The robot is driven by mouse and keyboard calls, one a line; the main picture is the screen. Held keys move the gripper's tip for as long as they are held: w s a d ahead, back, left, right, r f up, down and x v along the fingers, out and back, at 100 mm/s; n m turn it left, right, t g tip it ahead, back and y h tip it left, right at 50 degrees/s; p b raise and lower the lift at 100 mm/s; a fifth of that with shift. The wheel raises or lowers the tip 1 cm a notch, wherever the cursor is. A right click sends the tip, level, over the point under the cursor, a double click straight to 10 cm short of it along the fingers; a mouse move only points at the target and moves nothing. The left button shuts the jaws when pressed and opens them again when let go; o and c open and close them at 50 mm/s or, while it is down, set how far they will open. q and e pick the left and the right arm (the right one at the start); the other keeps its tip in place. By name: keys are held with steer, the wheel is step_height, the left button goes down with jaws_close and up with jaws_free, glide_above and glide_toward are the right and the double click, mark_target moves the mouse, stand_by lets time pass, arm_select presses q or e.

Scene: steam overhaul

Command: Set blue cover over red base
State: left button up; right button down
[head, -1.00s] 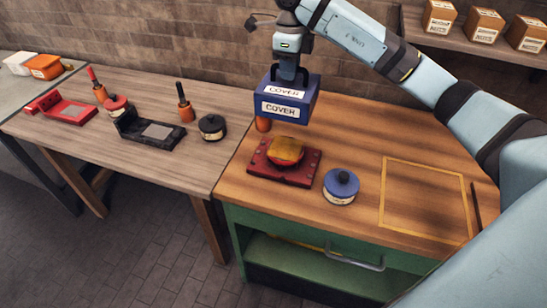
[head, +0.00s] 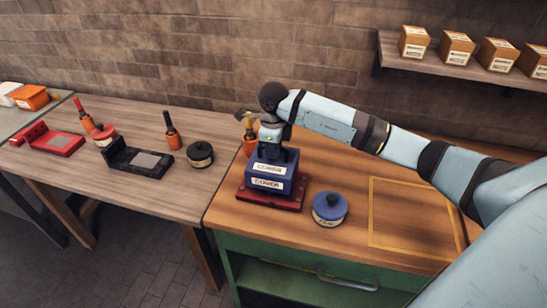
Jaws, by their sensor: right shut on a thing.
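The blue cover (head: 270,184), a box with white COVER labels, sits down over the red base (head: 257,202) on the wooden bench. Only the rim and corners of the red base show around the cover's foot; its middle part is hidden. I cannot tell whether the cover is fully seated. My right gripper (head: 273,153) is shut on the top of the blue cover from above, its fingertips partly hidden. My left gripper is not in view.
A blue-lidded tin (head: 329,208) stands close to the right of the base. A yellow outlined square (head: 410,218) lies bare farther right. An orange-handled tool (head: 250,137) stands behind the gripper. The left table (head: 190,204) holds black and red bases.

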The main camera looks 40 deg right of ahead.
mark_target(273, 161)
step_height(273, 161, down, 4)
steer(key=shift+r, duration=0.25)
steer(key=shift+f, duration=0.1)
steer(key=shift+f, duration=0.15)
steer(key=c, duration=1.1)
jaws_free()
steer(key=shift+c, duration=0.2)
